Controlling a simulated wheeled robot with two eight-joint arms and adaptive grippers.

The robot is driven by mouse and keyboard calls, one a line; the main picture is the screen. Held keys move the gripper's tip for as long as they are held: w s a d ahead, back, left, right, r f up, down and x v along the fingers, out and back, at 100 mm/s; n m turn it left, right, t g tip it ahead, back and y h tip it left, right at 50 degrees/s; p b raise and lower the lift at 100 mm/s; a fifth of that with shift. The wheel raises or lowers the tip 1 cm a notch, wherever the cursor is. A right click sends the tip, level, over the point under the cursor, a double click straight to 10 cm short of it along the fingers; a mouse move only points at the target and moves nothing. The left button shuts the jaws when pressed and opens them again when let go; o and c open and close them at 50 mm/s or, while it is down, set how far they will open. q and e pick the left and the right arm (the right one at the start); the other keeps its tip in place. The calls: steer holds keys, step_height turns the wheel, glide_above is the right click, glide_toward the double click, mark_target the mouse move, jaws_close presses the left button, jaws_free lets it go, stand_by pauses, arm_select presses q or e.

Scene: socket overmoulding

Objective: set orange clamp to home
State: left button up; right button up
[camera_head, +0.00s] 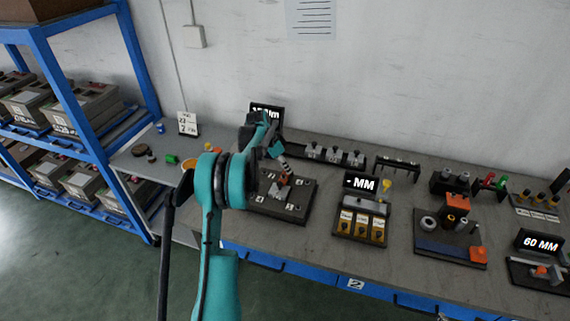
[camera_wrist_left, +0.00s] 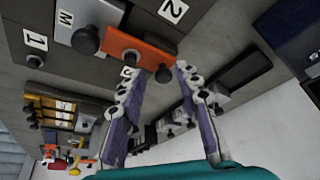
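The orange clamp (camera_wrist_left: 146,46) is a bar with dark round knobs on the dark fixture board in the left wrist view. It shows small in the head view (camera_head: 284,181). A grey block (camera_wrist_left: 95,18) with a black knob sits beside it. Labels M (camera_wrist_left: 65,17), 1 (camera_wrist_left: 36,40) and 2 (camera_wrist_left: 172,9) are near, and another label is partly hidden by a finger. My left gripper (camera_wrist_left: 155,71) is open and empty, its fingertips close to the clamp; I cannot tell if they touch. It is above the board in the head view (camera_head: 282,164). My right gripper is not in view.
The board (camera_head: 296,211) lies on a grey bench. To its right are a tray of yellow parts (camera_head: 361,228), a block with rings (camera_head: 446,243) and a 60 MM display (camera_head: 540,243). Behind it is a rail of grey blocks (camera_head: 334,156). A blue shelf (camera_head: 140,62) stands left.

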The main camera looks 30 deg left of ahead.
arm_select(q)
steer(key=shift+r, duration=0.1)
steer(key=v, duration=1.2)
steer(key=s+d+r+n+y, duration=0.1)
steer(key=s+d+r, duration=0.25)
steer(key=d, duration=0.35)
steer(key=s+d+r+n+t, duration=0.1)
steer(key=s+d+r, duration=0.1)
steer(key=s+d, duration=0.35)
steer(key=s+d+r+n+y, duration=0.1)
steer(key=s+d+r, duration=0.1)
steer(key=s+d, duration=0.35)
steer(key=s+d+f+n+t, duration=0.1)
steer(key=s+d+f, duration=0.2)
steer(key=s+d, duration=0.3)
steer(key=s+d+f+n+t, duration=0.1)
steer(key=s+d+f, duration=0.3)
steer(key=s, duration=0.6)
steer(key=shift+d+f+n, duration=0.2)
steer(key=shift+d+n, duration=0.5)
steer(key=shift+d, duration=0.2)
